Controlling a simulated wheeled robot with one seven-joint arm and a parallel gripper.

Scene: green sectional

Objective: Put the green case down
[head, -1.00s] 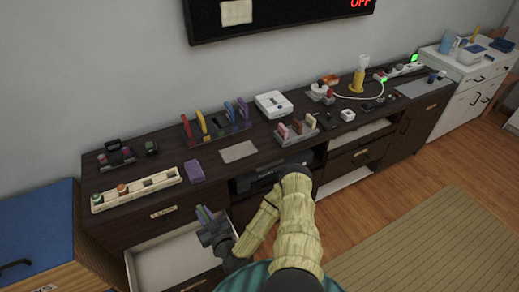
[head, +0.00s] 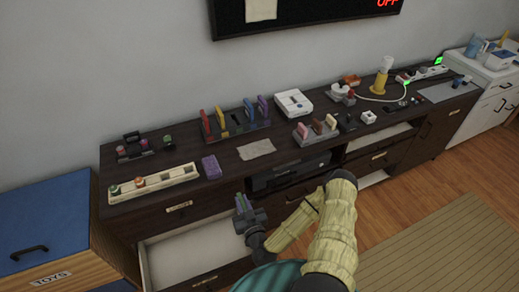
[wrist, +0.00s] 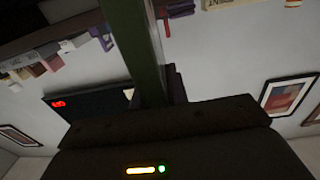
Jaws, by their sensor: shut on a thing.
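My gripper (head: 244,210) is shut on the green case and holds it up near the right end of the open drawer, in front of the dark cabinet. In the head view the green case (head: 239,202) shows only as a small, narrow shape between the fingers. In the wrist view the green case (wrist: 135,45) is a long dark green bar running up from the dark gripper body. Its far end lies outside that view. I cannot tell its exact height over the drawer edge.
The open drawer (head: 165,258) has a pale, empty-looking inside. On the cabinet top (head: 228,176) stand a cream tray (head: 183,179), a purple block (head: 211,167), a rack of coloured cases (head: 232,134), a beige cloth (head: 256,149) and a white device (head: 294,103). A blue-topped toy chest (head: 45,215) stands left.

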